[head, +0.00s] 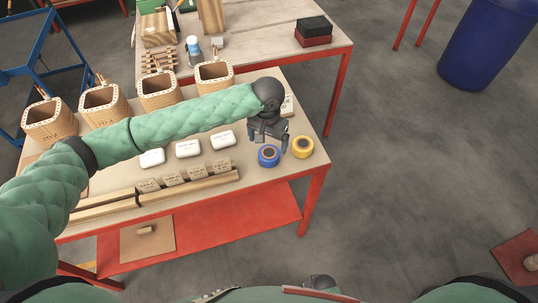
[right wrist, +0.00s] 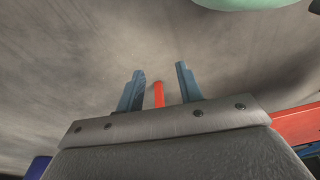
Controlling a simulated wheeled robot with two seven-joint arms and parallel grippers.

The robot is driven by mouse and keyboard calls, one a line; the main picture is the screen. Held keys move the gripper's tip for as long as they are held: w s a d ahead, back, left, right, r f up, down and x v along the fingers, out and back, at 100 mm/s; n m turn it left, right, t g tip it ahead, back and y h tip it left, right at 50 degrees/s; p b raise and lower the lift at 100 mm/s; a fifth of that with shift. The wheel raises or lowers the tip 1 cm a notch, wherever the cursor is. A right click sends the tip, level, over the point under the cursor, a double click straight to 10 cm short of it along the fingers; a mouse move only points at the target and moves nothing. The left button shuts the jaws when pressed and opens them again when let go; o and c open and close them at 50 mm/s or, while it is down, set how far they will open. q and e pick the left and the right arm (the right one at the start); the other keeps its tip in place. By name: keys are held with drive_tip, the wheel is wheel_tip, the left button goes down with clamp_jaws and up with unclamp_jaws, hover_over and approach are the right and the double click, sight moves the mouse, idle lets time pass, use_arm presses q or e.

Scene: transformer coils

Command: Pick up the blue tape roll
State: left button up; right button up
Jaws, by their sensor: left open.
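The blue tape roll (head: 263,161) lies flat near the right end of the wooden table, with a dark core in its middle. My left gripper (head: 268,143) reaches across the table from the left and points down over the blue roll. Its fingers are apart, with nothing seen held between them; I cannot tell whether they touch the roll. My right gripper (right wrist: 160,72) shows in the right wrist view with its two fingers apart and nothing between them but the view of the floor and a red bar behind.
A yellow tape roll (head: 302,153) lies just right of the blue one. White boxes (head: 188,148), small wooden blocks (head: 172,179) and several wooden coil frames (head: 214,76) stand on the table (head: 262,183). A second table (head: 262,33) is behind; open floor lies to the right.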

sight(269, 152)
use_arm(q)
drive_tip(key=shift+f, duration=0.5)
wheel_tip(269, 152, down, 5)
drive_tip(key=p, duration=0.2)
drive_tip(key=shift+d+r+p, duration=0.15)
drive_tip(key=shift+p, duration=0.25)
drive_tip(key=shift+f, duration=0.55)
use_arm(e)
drive_tip(key=s+d+f, duration=0.3)
drive_tip(key=f, duration=0.3)
drive_tip(key=shift+d+f, duration=0.3)
drive_tip(key=shift+d, duration=0.05)
use_arm(q)
drive_tip(key=shift+c, duration=0.2)
use_arm(e)
drive_tip(key=shift+s, duration=0.1)
use_arm(q)
drive_tip(key=c, duration=1.1)
use_arm(e)
drive_tip(key=shift+d, duration=0.1)
